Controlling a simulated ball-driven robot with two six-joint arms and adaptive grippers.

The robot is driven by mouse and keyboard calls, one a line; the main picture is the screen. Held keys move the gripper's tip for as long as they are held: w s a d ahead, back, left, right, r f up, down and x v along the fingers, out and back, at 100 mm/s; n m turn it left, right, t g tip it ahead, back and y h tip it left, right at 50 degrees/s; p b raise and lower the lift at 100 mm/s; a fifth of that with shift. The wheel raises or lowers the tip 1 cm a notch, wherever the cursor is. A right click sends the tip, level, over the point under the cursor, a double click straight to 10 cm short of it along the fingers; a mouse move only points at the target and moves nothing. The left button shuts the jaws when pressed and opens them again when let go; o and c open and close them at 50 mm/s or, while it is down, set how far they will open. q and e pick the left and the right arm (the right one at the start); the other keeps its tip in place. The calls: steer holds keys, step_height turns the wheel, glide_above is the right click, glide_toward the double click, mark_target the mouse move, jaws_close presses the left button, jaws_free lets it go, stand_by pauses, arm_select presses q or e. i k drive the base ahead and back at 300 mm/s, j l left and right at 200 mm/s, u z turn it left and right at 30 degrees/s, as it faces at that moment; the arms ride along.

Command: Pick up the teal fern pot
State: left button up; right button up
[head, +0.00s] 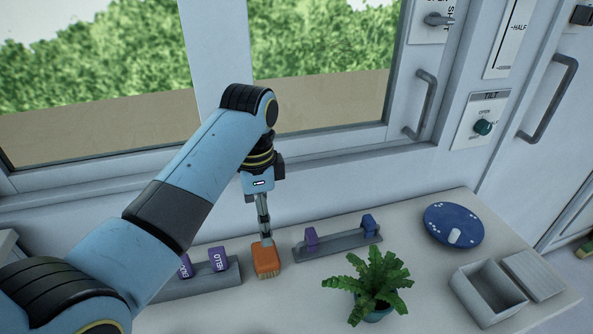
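The teal fern pot (377,315) stands on the pale counter at the front, right of centre. Its green fern (372,280) spreads over the rim and hides most of the pot. My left gripper (266,242) points down at an orange block with a bristly lower edge (266,262), left of the fern and apart from it. The fingertips meet the block's top in the picture. The fingers line up, so I cannot tell whether they are open or shut on it. My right gripper is out of view.
A grey rack (340,245) with purple and blue pieces stands behind the fern. Another grey rack (205,283) with purple pieces is partly behind my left arm. A blue round dial board (453,226), an open grey box (487,294) and its lid (533,275) are at right.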

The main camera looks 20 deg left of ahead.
mark_target(376, 295)
steer(key=k+l, duration=0.8)
steer(key=l, duration=0.1)
